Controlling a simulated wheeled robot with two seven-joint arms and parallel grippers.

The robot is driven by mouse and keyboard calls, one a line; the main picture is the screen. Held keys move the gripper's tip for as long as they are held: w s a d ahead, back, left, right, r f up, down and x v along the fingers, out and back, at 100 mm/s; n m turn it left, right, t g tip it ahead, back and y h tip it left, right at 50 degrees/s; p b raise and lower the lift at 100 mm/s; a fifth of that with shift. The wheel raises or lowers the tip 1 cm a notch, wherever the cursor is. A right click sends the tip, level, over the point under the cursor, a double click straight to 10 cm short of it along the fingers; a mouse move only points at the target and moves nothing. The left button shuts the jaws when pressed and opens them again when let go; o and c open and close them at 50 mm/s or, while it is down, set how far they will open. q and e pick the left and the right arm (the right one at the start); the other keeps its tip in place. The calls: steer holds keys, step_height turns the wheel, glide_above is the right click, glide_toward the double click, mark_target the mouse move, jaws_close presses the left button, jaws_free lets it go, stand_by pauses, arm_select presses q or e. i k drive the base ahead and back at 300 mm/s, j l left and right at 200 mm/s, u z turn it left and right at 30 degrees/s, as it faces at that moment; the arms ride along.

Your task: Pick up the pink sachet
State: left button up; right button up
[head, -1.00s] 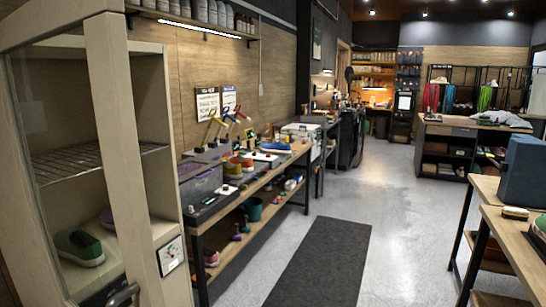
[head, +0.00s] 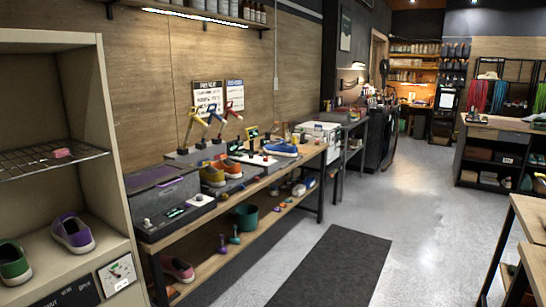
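A small pink item (head: 63,153), which looks like the pink sachet, lies on the wire shelf (head: 30,166) of the pale cabinet (head: 113,150) at the left of the head view. It is near the front of the shelf, with open space above it. Neither of my grippers is in view.
Below the wire shelf stand a green shoe (head: 13,262) and a purple shoe (head: 73,233). A dark mat (head: 330,266) lies on the clear floor, and another table (head: 530,215) stands at right.

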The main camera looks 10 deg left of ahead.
mark_target(60, 152)
steer(key=i+u, duration=0.2)
steer(key=i, duration=1.05)
steer(key=i+j, duration=0.65)
steer(key=i, duration=0.2)
steer(key=u, duration=2.5)
